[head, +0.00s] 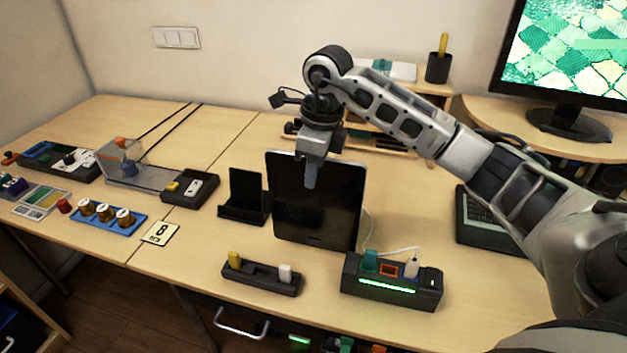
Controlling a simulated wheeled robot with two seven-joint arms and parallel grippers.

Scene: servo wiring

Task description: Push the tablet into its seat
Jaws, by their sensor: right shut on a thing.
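The black tablet (335,212) stands upright, leaning slightly, near the middle of the table. My right gripper (310,172) comes down over its top edge and is shut on it, with one finger in front of the screen. The tablet's lower edge is at or close to the tabletop; I cannot tell whether it touches. A black stand (244,192) with a tall back and a low front ledge is just left of the tablet and looks empty. No other seat shows; the area behind the tablet is hidden. My left gripper is not in view.
A power strip (392,286) with a green light and plugs stands front right, with a white cable behind it. A small dark holder (262,275) lies in front. A keyboard (482,215) is at the right. A blue tray (108,218) and a number card (160,232) are left.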

